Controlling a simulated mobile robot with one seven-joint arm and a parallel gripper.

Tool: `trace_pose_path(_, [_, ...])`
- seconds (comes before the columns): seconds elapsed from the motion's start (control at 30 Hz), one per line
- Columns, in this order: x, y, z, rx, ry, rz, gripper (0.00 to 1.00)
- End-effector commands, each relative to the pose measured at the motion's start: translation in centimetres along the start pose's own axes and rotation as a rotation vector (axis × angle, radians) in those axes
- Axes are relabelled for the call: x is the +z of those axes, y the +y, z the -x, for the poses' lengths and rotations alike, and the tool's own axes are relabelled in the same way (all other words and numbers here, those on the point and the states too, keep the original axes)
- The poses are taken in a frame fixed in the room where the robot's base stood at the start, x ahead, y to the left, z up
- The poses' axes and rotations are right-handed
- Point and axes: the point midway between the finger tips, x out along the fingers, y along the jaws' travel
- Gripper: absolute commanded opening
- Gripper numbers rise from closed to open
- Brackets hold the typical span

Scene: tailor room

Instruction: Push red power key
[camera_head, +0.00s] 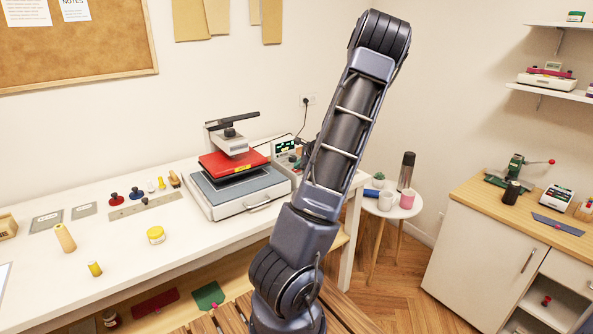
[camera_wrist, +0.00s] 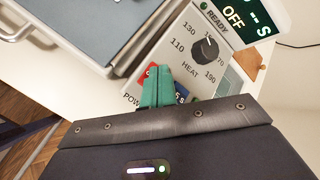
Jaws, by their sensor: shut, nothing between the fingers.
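In the wrist view, the red power key (camera_wrist: 149,70) shows as a small red patch on the light control panel, beside the partly covered "POWER" lettering. My gripper (camera_wrist: 159,72) has green fingers, shut and empty, with their tips right at the key and covering much of it. I cannot tell whether they touch it or whether the key is pressed. The panel's display (camera_wrist: 237,18) reads "OFF". The black heat knob (camera_wrist: 205,49) is just right of the fingertips. In the head view, the control box (camera_head: 284,147) stands right of the heat press (camera_head: 240,185), and my arm hides the gripper.
The press has a red upper plate (camera_head: 232,160) and a front handle, close left of the box. A round side table (camera_head: 399,212) with a flask (camera_head: 406,170) and mugs stands to the right. Stamps and small tools lie on the white table's left.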

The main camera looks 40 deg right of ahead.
Motion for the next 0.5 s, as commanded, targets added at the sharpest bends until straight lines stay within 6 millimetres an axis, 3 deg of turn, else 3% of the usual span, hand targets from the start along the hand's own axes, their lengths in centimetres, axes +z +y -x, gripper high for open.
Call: trace_pose_path(0.5, [0.42, -0.43, 0.58, 0.0, 0.002, 0.001, 0.0])
